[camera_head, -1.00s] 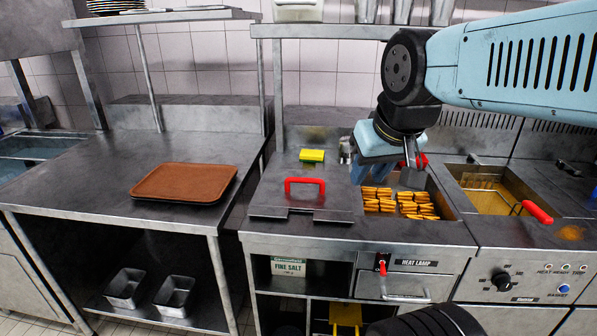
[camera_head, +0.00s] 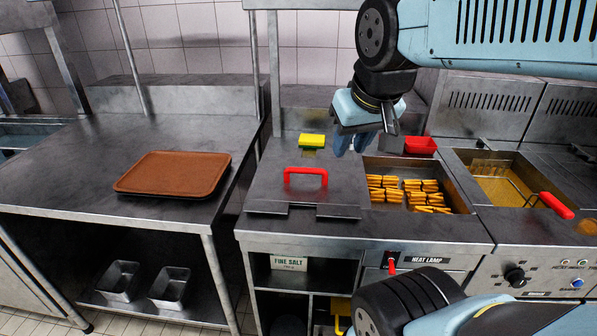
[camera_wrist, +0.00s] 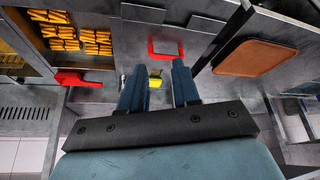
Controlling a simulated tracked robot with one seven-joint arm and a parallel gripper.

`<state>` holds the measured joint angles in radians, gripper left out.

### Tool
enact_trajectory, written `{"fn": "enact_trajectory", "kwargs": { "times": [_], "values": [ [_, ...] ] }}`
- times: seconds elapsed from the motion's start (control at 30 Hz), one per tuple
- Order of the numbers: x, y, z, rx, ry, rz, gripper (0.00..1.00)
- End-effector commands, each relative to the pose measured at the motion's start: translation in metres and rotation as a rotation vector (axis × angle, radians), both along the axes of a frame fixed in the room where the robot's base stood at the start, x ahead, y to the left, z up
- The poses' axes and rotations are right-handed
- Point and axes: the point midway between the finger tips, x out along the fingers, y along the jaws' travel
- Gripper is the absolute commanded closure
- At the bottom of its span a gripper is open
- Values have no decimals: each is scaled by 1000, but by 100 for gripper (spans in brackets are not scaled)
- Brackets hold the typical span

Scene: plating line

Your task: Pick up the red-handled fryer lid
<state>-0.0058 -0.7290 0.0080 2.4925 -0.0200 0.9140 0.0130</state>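The fryer lid is a flat grey metal plate (camera_head: 335,198) with a red bar handle (camera_head: 305,173) standing up from it. It lies on the counter left of the well of fries. In the wrist view its red handle (camera_wrist: 166,55) shows at the upper middle, beyond the fingers. My gripper (camera_head: 351,150) hangs above the counter, right of and behind the handle, apart from it. In the wrist view its two blue fingers (camera_wrist: 158,66) are spread with nothing held between them.
A yellow sponge-like block (camera_head: 312,141) lies behind the lid. A fryer basket with a red handle (camera_head: 556,206) is at the right. A brown tray (camera_head: 172,174) lies on the left table, which is otherwise clear.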

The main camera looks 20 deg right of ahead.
Motion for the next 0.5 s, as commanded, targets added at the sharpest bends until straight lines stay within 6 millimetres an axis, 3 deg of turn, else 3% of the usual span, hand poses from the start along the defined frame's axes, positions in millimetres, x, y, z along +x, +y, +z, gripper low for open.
{"fn": "enact_trajectory", "kwargs": {
  "times": [0.5],
  "values": [
    [47, 8, -38, -322, 350, 65, 69]
  ]
}}
